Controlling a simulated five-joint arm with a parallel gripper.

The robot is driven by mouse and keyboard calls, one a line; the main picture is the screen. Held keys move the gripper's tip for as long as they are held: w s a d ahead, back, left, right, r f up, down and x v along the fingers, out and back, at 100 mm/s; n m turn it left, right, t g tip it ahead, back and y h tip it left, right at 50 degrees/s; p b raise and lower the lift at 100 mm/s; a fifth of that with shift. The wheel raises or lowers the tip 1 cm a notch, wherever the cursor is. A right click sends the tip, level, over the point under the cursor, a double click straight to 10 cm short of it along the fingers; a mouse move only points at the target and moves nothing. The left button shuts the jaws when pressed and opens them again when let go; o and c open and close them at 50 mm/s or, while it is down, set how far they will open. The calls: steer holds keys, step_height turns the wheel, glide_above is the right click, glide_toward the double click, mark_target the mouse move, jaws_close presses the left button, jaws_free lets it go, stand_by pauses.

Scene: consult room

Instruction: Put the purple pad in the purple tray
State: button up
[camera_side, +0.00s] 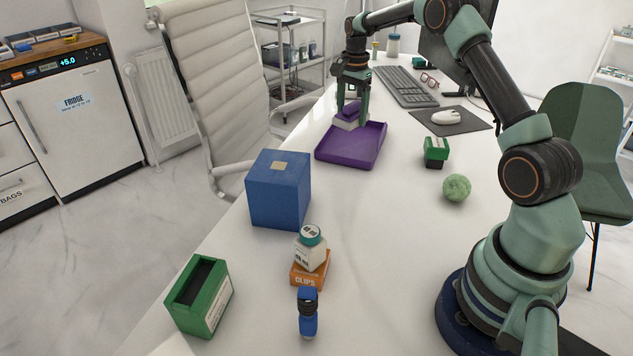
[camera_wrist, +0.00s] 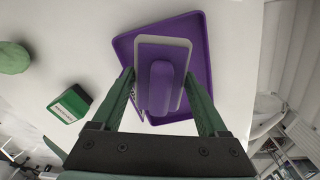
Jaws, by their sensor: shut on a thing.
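The purple pad (camera_side: 349,121), a purple top with a raised grip on a white body, is held between the fingers of my gripper (camera_side: 352,112). In the wrist view, the pad (camera_wrist: 153,62) fills the space between the green fingers of my gripper (camera_wrist: 160,80). The purple tray (camera_side: 351,157) is a shallow, low-rimmed tray on the white desk. The pad is at its far end in the side view; in the wrist view it overlaps the tray (camera_wrist: 204,50). I cannot tell whether the pad touches the tray. The fingers hide the pad's sides.
A blue box (camera_side: 278,190) stands in front of the tray. A small green-and-black block (camera_side: 436,152) and a green ball (camera_side: 456,188) are to its right. A keyboard (camera_side: 411,86) and a mouse on a mat (camera_side: 452,124) lie behind. A bottle, an orange box and a green box are nearer.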

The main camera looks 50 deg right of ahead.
glide_above(349, 155)
steer(key=shift+f, duration=3.25)
steer(key=shift+f, duration=0.4)
steer(key=shift+f, duration=0.2)
steer(key=o, duration=1.3)
steer(key=shift+c, duration=0.2)
steer(key=shift+r, duration=0.1)
